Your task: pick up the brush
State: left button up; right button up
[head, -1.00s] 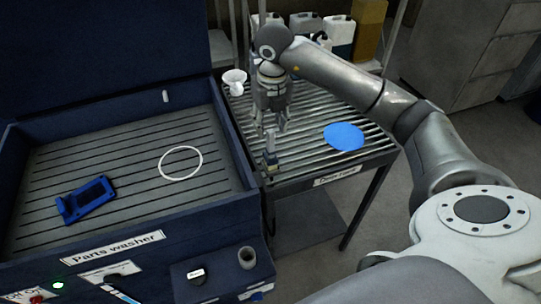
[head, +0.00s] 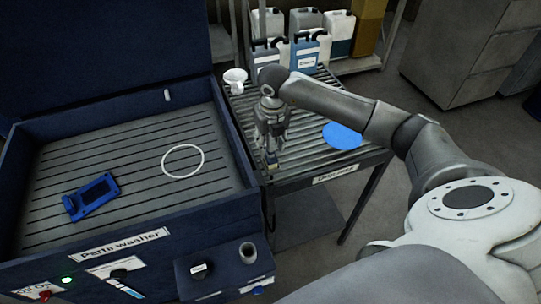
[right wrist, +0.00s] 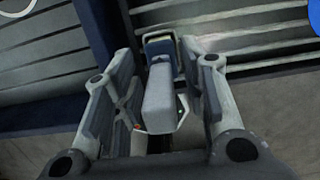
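The brush (right wrist: 160,88) shows in the right wrist view as a pale grey handle end with a blue part beyond it. In the head view its lower part (head: 272,165) is at the left edge of the slatted drain table, beside the parts washer. My right gripper (head: 271,148) points down over it, and its fingers hide most of the handle. In the right wrist view the right gripper (right wrist: 165,92) is open, with one finger on each side of the handle and visible gaps between. My left gripper is not in view.
The parts washer (head: 120,238) has a raised wall beside the drain table (head: 305,140). A blue bracket (head: 92,197) and white ring (head: 183,161) lie in the washer. A blue disc (head: 342,136) and white funnel (head: 235,80) are on the table. Jugs (head: 304,50) stand behind.

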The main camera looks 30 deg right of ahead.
grip_shut()
jog(key=shift+r, duration=0.1)
